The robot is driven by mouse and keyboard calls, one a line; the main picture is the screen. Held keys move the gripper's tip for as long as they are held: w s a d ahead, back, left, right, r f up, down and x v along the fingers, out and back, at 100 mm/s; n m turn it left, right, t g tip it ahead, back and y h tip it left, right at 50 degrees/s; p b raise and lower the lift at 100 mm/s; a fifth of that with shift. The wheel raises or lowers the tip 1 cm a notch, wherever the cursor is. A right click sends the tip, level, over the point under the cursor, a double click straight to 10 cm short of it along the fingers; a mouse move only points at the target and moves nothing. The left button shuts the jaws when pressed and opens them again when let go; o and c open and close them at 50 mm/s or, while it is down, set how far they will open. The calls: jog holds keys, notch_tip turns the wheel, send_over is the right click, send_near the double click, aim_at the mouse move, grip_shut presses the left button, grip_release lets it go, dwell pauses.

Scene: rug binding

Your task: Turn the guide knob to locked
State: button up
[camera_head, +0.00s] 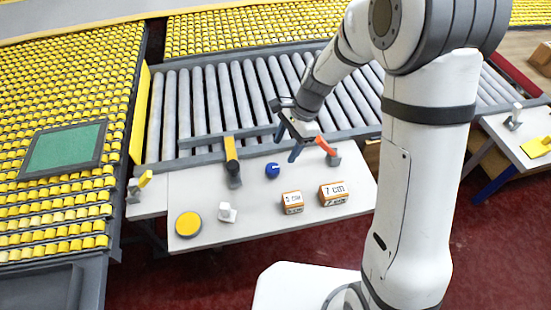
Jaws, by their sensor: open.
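A small blue knob (273,170) sits on the white table (258,221) in front of the roller conveyor. It is the only round knob I make out, and no label on it is readable, nor can I tell which position it is set to. My gripper (287,143) is open and empty, with its two dark blue fingers apart. It hangs above the back of the table, just behind and right of the knob in the picture. It appears apart from the knob.
A red-orange lever (325,146) stands right of my gripper. A yellow lever (232,160) stands left of the knob. In front are two orange-and-white boxes (333,193) (292,202), a white switch (227,212) and a yellow disc (188,223). Conveyor rollers (210,105) lie behind.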

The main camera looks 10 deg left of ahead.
aim_at(274, 167)
jog(key=x, duration=0.8)
jog(key=shift+w+a+f, duration=0.1)
jog(key=shift+a+f, duration=0.15)
jog(key=shift+f, duration=0.05)
jog(key=c, duration=1)
